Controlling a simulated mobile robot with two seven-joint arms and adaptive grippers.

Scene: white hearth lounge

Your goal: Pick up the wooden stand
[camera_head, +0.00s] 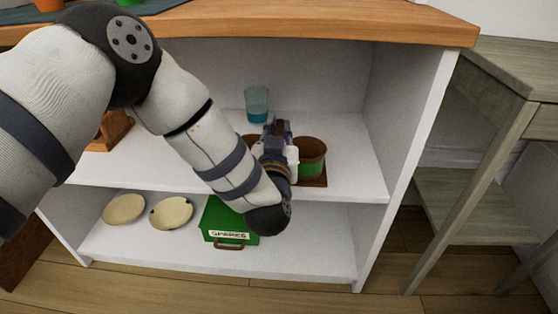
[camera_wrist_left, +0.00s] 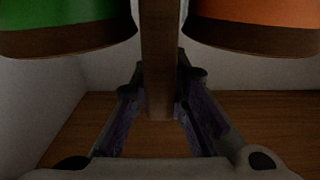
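The wooden stand stands on the middle shelf in the head view, its base (camera_head: 316,183) showing under a green pot with a brown rim (camera_head: 311,158). My left gripper (camera_head: 279,133) reaches in from the left and covers much of it. In the left wrist view the stand's upright brown post (camera_wrist_left: 158,45) runs between my fingers (camera_wrist_left: 160,95). The fingers press close on both sides of it with no clear gap, so they look shut on it. A green pot (camera_wrist_left: 65,25) and an orange pot (camera_wrist_left: 255,25) flank the post. My right gripper is out of view.
A blue glass (camera_head: 257,104) stands behind on the same shelf, and another wooden object (camera_head: 112,130) is at left. Two plates (camera_head: 170,213) and a green SPARES box (camera_head: 218,215) are below. The cabinet top (camera_head: 330,20) and right side wall (camera_head: 410,110) enclose the shelf.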

